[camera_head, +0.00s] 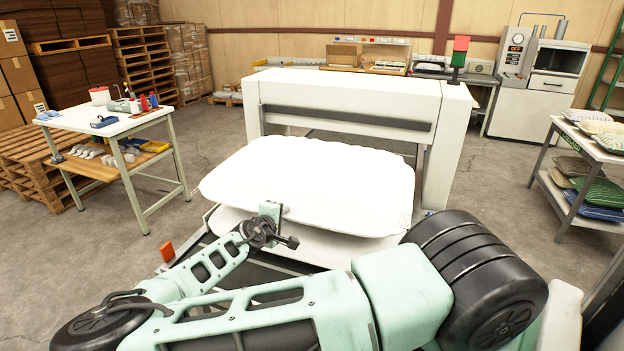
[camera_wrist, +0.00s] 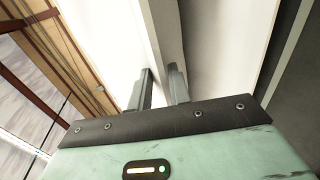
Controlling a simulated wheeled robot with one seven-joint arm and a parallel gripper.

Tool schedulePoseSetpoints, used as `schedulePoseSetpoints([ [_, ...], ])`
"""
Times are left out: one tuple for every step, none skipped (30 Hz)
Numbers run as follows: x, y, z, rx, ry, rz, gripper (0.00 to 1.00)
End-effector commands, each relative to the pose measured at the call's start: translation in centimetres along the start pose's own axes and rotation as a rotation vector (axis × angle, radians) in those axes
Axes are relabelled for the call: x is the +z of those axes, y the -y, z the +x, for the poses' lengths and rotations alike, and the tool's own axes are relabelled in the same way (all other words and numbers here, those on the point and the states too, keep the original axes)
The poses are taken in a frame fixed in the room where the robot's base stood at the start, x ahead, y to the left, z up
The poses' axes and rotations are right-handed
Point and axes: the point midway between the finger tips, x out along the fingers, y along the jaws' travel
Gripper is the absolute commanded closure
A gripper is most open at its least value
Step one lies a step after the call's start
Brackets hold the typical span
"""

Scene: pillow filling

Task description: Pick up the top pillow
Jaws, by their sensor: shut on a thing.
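A large white pillow (camera_head: 310,180) lies roughly level in front of the white machine, its near edge toward me. A second white, flat, rounded shape (camera_head: 335,245) shows beneath it, mostly covered; I cannot tell whether it is a pillow. My gripper (camera_head: 272,212) is at the near edge of the top pillow, left of its middle. In the wrist view, the two fingers (camera_wrist: 162,88) are close together with white material between them. My gripper is shut on the top pillow's edge.
A white machine (camera_head: 355,95) with a dark slot stands right behind the pillow. A worktable (camera_head: 145,122) with tools is at the left, beside wooden pallets (camera_head: 25,165). A shelf cart (camera_head: 577,140) with folded cushions is at the right. Open floor lies between them.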

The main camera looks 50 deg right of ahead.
Motion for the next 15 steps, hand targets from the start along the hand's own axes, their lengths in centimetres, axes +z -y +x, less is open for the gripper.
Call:
schedulePoseSetpoints([
  [0.2,0.5,0.1,-0.009,0.006,-0.002,1.00],
  [0.2,0.5,0.1,-0.009,0.006,-0.002,1.00],
  [0.2,0.4,0.1,-0.009,0.006,-0.002,1.00],
  [0.2,0.4,0.1,-0.009,0.006,-0.002,1.00],
  [0.2,0.4,0.1,-0.009,0.006,-0.002,1.00],
  [0.2,0.4,0.1,-0.009,0.006,-0.002,1.00],
  [0.2,0.4,0.1,-0.009,0.006,-0.002,1.00],
  [0.2,0.4,0.1,-0.008,0.005,-0.002,1.00],
  [0.2,0.4,0.1,-0.008,0.005,-0.002,1.00],
  [0.1,0.2,0.1,-0.004,0.003,-0.001,1.00],
  [0.1,0.1,0.0,-0.004,0.003,-0.001,1.00],
  [0.1,-0.1,-0.1,-0.007,0.004,-0.001,1.00],
  [0.1,-0.3,-0.1,-0.011,0.004,0.000,1.00],
  [0.1,-0.7,-0.2,-0.015,0.004,0.000,1.00],
  [0.1,-1.2,-0.4,-0.022,0.005,0.002,1.00],
])
